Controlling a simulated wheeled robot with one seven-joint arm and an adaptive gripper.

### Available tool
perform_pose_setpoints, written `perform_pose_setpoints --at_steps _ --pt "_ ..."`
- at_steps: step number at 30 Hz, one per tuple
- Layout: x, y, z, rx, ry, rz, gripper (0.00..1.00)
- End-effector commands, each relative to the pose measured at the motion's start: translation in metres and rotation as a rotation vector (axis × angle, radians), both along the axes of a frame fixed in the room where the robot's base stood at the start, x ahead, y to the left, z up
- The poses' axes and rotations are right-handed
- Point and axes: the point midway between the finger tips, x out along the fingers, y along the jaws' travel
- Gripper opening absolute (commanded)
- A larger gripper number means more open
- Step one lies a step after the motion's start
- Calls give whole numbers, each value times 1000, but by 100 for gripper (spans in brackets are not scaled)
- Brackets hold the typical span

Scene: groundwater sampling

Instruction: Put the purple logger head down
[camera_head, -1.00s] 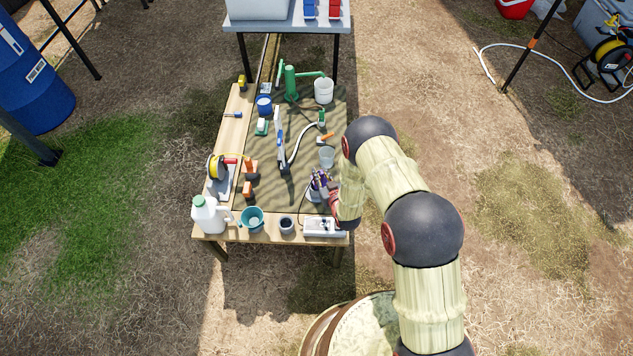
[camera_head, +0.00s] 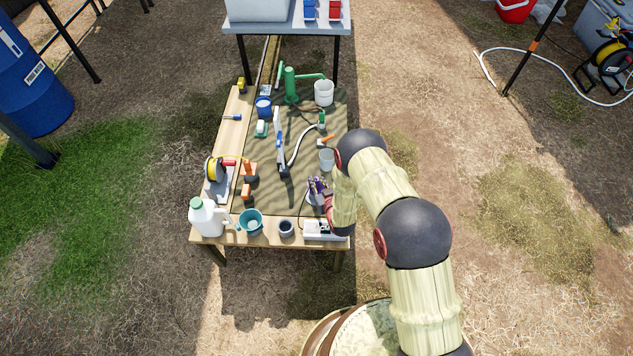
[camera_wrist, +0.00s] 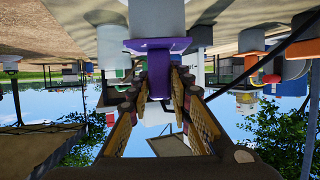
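The purple logger head (camera_wrist: 157,47) is close in front of my gripper in the wrist view, which appears upside down. It has a wide purple flange and a narrower purple stem between my fingers. A pale grey cylindrical part adjoins the flange at the top of that picture. My gripper (camera_wrist: 159,88) has a finger on each side of the stem; whether the pads press on it is unclear. In the head view, my gripper (camera_head: 317,186) is low over the table's front right part, and its fingertips and the logger head are too small to separate.
A white block (camera_head: 321,231), dark cup (camera_head: 286,228), teal mug (camera_head: 250,223) and white jug (camera_head: 208,217) line the table's front edge. A clear beaker (camera_head: 326,159) stands just behind my gripper. An upright board (camera_head: 280,145) is left of it. The mat's front middle has some bare room.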

Motion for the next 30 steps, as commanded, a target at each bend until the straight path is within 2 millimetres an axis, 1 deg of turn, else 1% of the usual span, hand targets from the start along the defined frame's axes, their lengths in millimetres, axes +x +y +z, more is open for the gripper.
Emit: perform_pose_setpoints --at_steps 1,6,8,16,19,23,30 --pt "0 0 0 0 0 0 25" --pt "0 0 1 0 0 0 34" --pt "0 0 1 0 0 0 37" --pt "0 0 1 0 0 0 37" --pt "-1 0 5 0 1 0 37" --pt "-17 -7 12 -1 2 0 37" --pt "-61 -23 32 -1 2 0 37"
